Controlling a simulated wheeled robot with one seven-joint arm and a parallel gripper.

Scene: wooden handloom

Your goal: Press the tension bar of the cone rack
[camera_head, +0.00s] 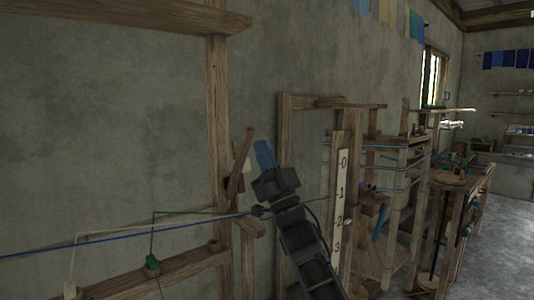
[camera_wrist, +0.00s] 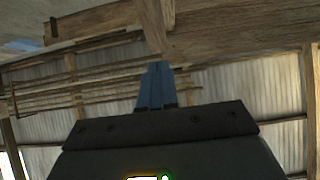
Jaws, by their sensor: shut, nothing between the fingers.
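The cone rack's wooden frame (camera_head: 217,120) stands at the left in the head view. A short slanted wooden bar (camera_head: 239,160) on its upright looks like the tension bar. My gripper (camera_head: 264,147) points up just right of this bar, its blue fingers together and empty. In the wrist view the fingers (camera_wrist: 155,68) are closed side by side, and a wooden piece (camera_wrist: 153,25) shows just beyond their tips. I cannot tell whether they touch it, or whether it is the same bar.
A blue thread (camera_head: 120,232) runs across the rack and behind my arm. A numbered board (camera_head: 341,190) stands close right of my arm. Wooden loom frames (camera_head: 400,200) fill the right; open floor (camera_head: 505,230) lies beyond.

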